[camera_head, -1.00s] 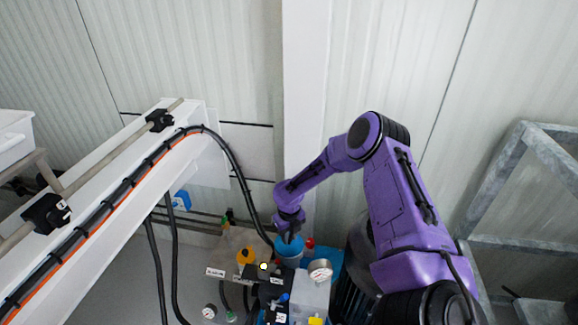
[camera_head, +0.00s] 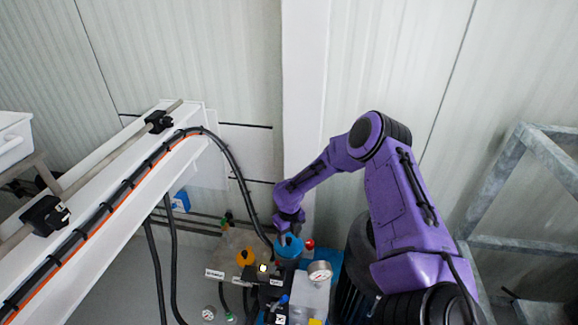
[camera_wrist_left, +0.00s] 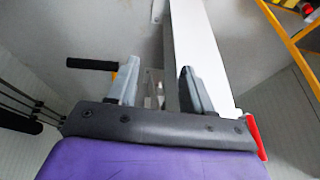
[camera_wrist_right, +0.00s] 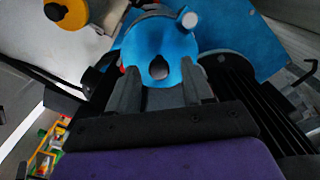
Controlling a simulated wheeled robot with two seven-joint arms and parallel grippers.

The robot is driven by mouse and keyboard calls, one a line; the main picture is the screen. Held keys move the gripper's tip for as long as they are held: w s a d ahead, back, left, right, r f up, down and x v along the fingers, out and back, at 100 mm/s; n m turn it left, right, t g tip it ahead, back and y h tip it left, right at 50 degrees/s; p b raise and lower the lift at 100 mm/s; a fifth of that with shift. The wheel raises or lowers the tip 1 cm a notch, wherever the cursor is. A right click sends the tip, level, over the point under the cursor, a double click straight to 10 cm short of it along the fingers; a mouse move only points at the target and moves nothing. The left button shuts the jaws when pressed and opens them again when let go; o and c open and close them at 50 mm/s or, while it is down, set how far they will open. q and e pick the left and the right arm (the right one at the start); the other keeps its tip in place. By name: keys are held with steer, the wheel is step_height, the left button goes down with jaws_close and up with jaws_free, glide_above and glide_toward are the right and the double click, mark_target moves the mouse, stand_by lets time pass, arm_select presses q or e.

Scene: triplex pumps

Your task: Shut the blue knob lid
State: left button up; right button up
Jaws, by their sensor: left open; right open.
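The blue knob lid (camera_head: 287,246) sits on the pump unit at the lower middle of the head view. In the right wrist view the blue round part (camera_wrist_right: 160,45) lies just ahead of my fingertips, with a dark opening facing me. My right gripper (camera_head: 288,227) reaches down to it from above. In the right wrist view its two fingers (camera_wrist_right: 161,82) are open, one at each side of the part's lower edge; I cannot tell whether they touch it. My left gripper (camera_wrist_left: 157,82) is open and empty in its own wrist view.
A pressure gauge (camera_head: 320,271), a red cap (camera_head: 309,244) and a yellow-orange cap (camera_head: 245,257) stand close around the lid. A white beam with black cables (camera_head: 120,205) runs along the left. A grey metal frame (camera_head: 500,185) stands at the right.

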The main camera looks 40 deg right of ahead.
mark_target(289, 239)
step_height(289, 239, up, 10)
steer(key=shift+p, duration=0.3)
stand_by(0.3)
